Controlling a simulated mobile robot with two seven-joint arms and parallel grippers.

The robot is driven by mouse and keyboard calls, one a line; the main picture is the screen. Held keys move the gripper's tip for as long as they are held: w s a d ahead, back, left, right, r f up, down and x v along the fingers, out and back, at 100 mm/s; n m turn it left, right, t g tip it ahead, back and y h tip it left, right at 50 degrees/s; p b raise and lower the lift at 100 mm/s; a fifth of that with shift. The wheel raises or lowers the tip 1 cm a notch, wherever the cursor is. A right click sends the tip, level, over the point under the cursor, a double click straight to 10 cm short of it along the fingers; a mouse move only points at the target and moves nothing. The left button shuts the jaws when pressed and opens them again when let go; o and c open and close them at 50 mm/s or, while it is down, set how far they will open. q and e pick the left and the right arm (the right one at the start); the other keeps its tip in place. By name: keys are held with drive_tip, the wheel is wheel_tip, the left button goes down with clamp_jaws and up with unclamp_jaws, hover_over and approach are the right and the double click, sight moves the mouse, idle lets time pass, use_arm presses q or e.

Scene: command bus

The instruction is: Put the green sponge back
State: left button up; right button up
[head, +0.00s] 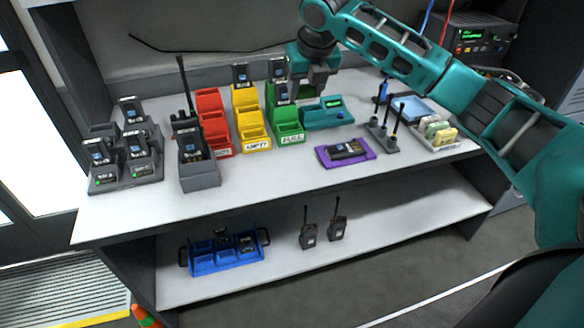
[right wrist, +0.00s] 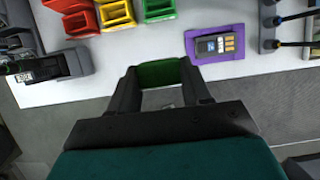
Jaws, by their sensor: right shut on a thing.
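The green sponge (right wrist: 161,74) is held between the two fingers of my right gripper (right wrist: 160,82) in the right wrist view. In the head view my right gripper (head: 314,84) is above the back of the shelf top, over the teal device with a small screen (head: 327,114) and right of the green bins. A white tray (head: 452,147) with several pale green and yellow pieces stands at the right end of the shelf top. My left gripper is not in view.
Red, yellow and green bins (head: 288,138) stand left of the gripper. A purple mat (head: 362,157) with a battery lies in front. A grey stand with upright antennas (head: 385,142) is between mat and tray. Radios and chargers fill the left; the front strip is clear.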

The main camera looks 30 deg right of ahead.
drive_tip(key=b, duration=0.2)
hover_over(301, 166)
drive_tip(key=s, duration=0.1)
wheel_tip(301, 166, down, 14)
drive_tip(key=shift+s+r, duration=0.1)
drive_tip(key=shift+s, duration=0.05)
wheel_tip(301, 166, down, 6)
drive_tip(key=shift+r, duration=0.1)
drive_tip(key=shift+f, duration=0.2)
drive_tip(key=o, duration=0.9)
drive_tip(key=shift+o, duration=0.2)
